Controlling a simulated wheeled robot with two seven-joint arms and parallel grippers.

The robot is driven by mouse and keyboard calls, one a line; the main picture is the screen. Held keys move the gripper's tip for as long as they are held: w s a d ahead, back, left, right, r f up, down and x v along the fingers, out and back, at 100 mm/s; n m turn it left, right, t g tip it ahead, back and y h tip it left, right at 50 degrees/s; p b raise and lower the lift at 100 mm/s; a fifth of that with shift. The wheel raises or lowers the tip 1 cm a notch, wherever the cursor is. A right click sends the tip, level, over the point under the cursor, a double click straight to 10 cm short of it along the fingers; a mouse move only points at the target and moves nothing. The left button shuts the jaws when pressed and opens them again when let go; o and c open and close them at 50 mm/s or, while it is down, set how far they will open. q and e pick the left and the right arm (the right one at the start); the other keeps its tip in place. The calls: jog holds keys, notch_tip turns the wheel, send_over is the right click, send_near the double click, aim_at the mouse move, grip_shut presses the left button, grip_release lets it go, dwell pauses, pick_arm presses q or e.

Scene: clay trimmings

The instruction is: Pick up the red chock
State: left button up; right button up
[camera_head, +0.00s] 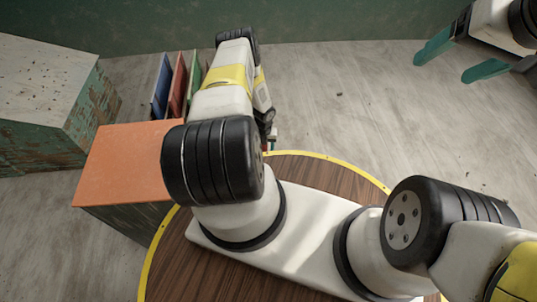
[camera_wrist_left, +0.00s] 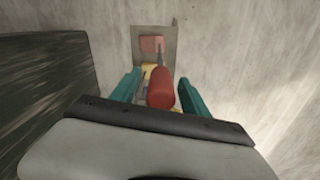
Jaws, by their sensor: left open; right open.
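A red rounded piece (camera_wrist_left: 160,88), which looks like the red chock, shows in the left wrist view. It lies between the teal fingers of my left gripper (camera_wrist_left: 160,76), which is open with gaps on both sides. Whether the fingers reach down to its level I cannot tell. In the head view my left arm hides most of that gripper, and the chock cannot be made out clearly. My right gripper (camera_head: 442,71) is open and empty over the floor at the top right of the head view.
A panel with a red patch (camera_wrist_left: 152,45) and a yellow piece (camera_wrist_left: 149,70) lie just beyond the chock. An orange-topped box (camera_head: 125,165) and a worn crate (camera_head: 45,90) stand left. Blue (camera_head: 160,85), red (camera_head: 178,85) and green panels stand behind. The right floor is mostly clear.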

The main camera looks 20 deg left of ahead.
pick_arm(q)
grip_shut()
dwell(0.3)
